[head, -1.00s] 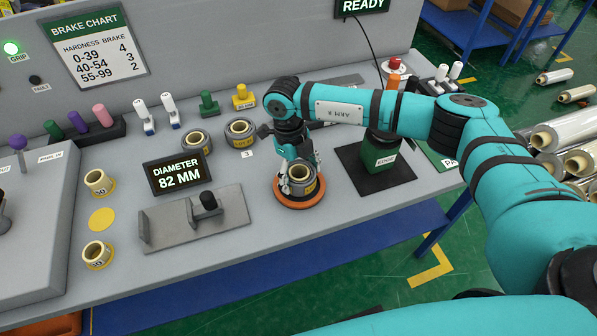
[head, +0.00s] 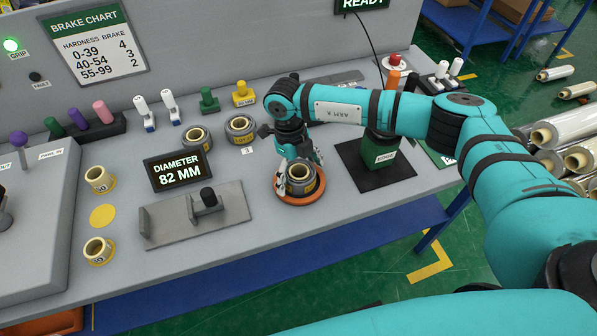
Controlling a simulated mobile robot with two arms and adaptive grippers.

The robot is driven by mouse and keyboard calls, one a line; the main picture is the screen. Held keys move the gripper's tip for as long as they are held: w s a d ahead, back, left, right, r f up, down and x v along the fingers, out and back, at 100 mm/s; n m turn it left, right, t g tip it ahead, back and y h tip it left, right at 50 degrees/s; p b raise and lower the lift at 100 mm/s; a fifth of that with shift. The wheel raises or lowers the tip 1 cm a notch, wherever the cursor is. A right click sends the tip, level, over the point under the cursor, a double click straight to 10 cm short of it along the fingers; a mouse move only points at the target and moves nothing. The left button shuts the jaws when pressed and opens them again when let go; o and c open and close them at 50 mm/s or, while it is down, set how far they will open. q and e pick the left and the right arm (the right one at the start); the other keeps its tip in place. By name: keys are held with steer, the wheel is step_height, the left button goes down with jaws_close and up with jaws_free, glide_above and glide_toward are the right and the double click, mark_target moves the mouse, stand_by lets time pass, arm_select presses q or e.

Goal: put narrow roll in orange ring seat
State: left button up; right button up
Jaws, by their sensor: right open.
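A dark grey roll with a yellow band and a pale core (head: 302,186) sits inside the orange ring seat (head: 290,202) near the table's front edge. It looks upright. My right gripper (head: 299,168) is open just above and around the roll, one finger on its left side and the other behind it at the right. The fingers partly hide the roll's far side, and I cannot tell whether they touch it. My left gripper is not in view.
Two similar dark rolls (head: 196,138) (head: 240,129) stand behind, to the left. The diameter display (head: 178,171) and a grey fixture (head: 195,215) lie left of the seat. A green device (head: 379,150) on a black mat stands to the right. Two small pale rolls (head: 98,180) (head: 97,250) sit far left.

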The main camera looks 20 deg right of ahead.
mark_target(292, 166)
steer(key=shift+w+r+b, duration=0.15)
steer(key=shift+r+b, duration=0.15)
steer(key=shift+r, duration=0.25)
step_height(292, 166, up, 11)
steer(key=w+a+b, duration=0.1)
steer(key=b, duration=0.1)
steer(key=shift+w, duration=0.25)
